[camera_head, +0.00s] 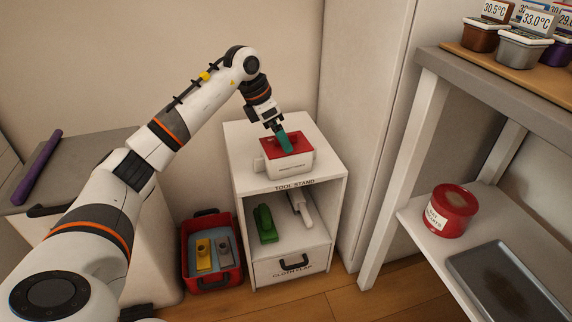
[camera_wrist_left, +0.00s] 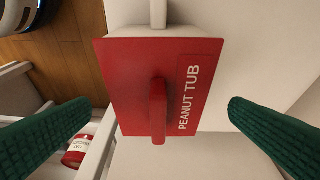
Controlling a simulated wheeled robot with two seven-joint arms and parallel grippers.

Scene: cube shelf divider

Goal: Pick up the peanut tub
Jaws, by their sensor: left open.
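The peanut tub (camera_head: 297,163) is a white box with a red lid, standing on top of the white tool stand (camera_head: 236,144). In the left wrist view its red lid (camera_wrist_left: 125,75) fills the middle, with a raised red handle bar and the words PEANUT TUB. My left gripper (camera_head: 283,140) is over the lid, pointing down. In the left wrist view the green fingers of my left gripper (camera_wrist_left: 160,108) are wide apart, one on each side of the lid's handle, with nothing held. My right gripper is in neither view.
The stand's open shelf holds a green tool (camera_head: 266,224) and a white-grey tool (camera_head: 300,208). A red crate (camera_head: 210,285) sits on the floor to its left. A shelf unit at right holds a red tin (camera_head: 452,210) and a dark tray (camera_head: 505,285).

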